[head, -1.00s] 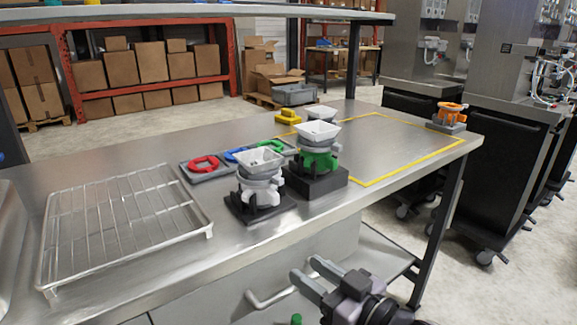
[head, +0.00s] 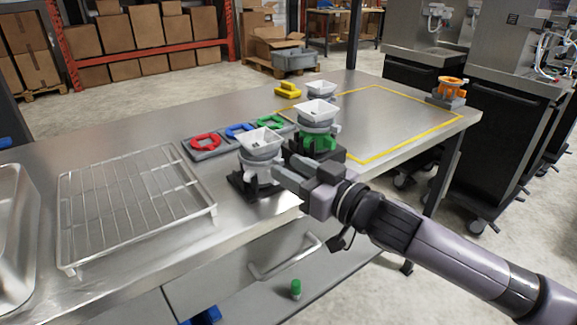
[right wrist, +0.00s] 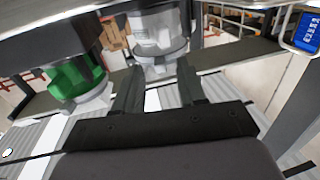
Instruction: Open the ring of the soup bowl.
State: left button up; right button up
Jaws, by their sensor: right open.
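A white square bowl (head: 260,142) sits on a grey ring (head: 257,163) over a pale body on a black base at the table's front. A second white bowl (head: 317,110) sits on a grey ring over a green body (head: 318,143) on a black block, just behind and to the right. I cannot tell which is the soup bowl. My right gripper (head: 296,175) is open, just right of the front pale unit. In the right wrist view its fingers (right wrist: 158,85) point at a pale grey unit (right wrist: 160,45), with the green one (right wrist: 75,82) to the left. Contact is unclear. My left gripper is not in view.
A wire rack (head: 130,205) fills the left side. The yellow-outlined area (head: 390,122) at the right is clear. An orange unit (head: 452,88) stands at the far right corner.

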jog(key=shift+w+a, duration=0.45)
jog(key=shift+w, duration=0.05)
grip_shut()
jog(key=shift+d+r+p, duration=0.1)
jog(key=shift+p, duration=0.3)
